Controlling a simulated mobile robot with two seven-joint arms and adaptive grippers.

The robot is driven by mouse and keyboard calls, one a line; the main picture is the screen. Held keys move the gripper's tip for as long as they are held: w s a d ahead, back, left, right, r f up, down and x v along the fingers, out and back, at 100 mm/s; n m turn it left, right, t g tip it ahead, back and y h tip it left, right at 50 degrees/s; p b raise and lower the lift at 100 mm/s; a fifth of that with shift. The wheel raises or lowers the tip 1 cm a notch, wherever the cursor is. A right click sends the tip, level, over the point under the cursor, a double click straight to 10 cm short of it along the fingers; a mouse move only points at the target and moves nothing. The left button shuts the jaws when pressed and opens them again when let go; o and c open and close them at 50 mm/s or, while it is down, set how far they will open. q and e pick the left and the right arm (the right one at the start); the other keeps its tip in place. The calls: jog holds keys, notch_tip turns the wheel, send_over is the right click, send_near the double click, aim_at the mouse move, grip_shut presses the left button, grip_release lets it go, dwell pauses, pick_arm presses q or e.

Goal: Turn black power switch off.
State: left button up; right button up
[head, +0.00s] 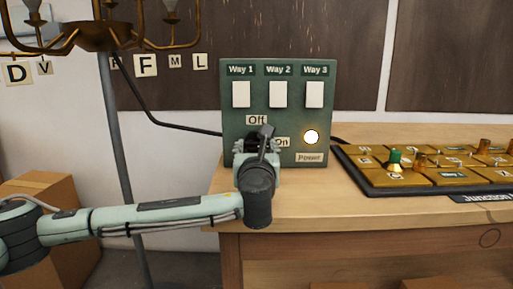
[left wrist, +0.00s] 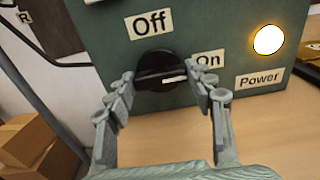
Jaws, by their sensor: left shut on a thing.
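The black power switch (left wrist: 158,66) is a round knob on the green panel (head: 228,140). Its white mark points right toward the "On" label (left wrist: 208,61); the "Off" label (left wrist: 149,24) is above it. My left gripper (left wrist: 160,76) has its fingers on both sides of the knob and is shut on it. In the head view my left gripper (head: 263,147) largely hides the knob. The round power light (left wrist: 268,40) glows beside the "Power" label (left wrist: 260,79). My right gripper is not in view.
Three white switches, including Way 1 (head: 241,94), sit higher on the panel. A junction board (head: 385,182) with brass blocks lies to the right on the wooden table (head: 320,205). A lamp (head: 100,37) with a grey pole stands left. Cardboard boxes (head: 50,190) are below left.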

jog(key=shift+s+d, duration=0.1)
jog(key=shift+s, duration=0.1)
pick_arm(q)
jog(key=shift+n, duration=0.5)
jog(key=n, duration=0.3)
jog(key=shift+n, duration=0.4)
jog(key=n, duration=0.2)
jog(key=shift+n, duration=0.4)
jog(key=n, duration=0.7)
jog(key=shift+n, duration=1.5)
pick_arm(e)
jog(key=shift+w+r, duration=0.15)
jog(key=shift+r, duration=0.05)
pick_arm(q)
jog(key=shift+n, duration=0.3)
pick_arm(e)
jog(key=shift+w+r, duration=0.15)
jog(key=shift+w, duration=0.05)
